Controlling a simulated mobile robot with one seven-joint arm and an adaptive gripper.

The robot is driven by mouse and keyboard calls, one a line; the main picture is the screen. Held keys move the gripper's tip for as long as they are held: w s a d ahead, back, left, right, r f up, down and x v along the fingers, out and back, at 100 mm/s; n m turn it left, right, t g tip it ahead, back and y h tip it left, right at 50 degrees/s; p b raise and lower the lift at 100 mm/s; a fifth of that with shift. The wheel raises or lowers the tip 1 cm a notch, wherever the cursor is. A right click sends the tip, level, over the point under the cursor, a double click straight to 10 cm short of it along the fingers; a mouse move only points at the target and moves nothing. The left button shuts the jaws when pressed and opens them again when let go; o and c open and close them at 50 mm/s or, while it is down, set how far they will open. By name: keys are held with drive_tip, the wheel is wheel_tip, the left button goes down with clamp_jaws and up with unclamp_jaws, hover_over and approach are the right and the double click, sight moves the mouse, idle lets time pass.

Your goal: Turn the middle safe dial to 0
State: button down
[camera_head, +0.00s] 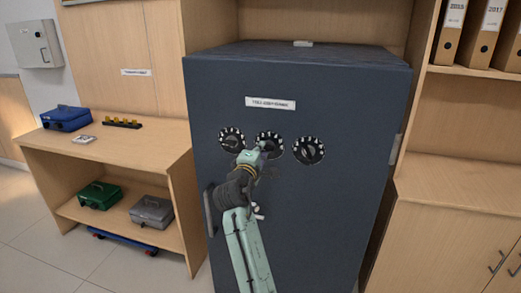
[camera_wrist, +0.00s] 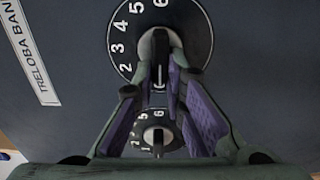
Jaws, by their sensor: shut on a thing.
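The dark blue-grey safe (camera_head: 225,90) stands at the centre of the head view, with three black dials with white marks in a row on its door. The middle safe dial (camera_head: 268,135) is partly covered by my gripper (camera_head: 262,149). In the wrist view the middle safe dial (camera_wrist: 193,28) fills the top, with white digits around its rim.
The left dial (camera_head: 232,140) and right dial (camera_head: 309,151) sit close beside the middle one. The left dial also shows low in the wrist view (camera_wrist: 146,136). A door handle (camera_head: 209,210) stands out at the safe's left. A shelf unit (camera_head: 150,150) with cash boxes is at left.

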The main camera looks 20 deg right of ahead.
idle(0.3)
drive_tip(key=c, duration=1.6)
unclamp_jaws()
drive_tip(key=shift+c, duration=0.2)
drive_tip(key=v, duration=1.2)
drive_tip(key=shift+a, duration=0.15)
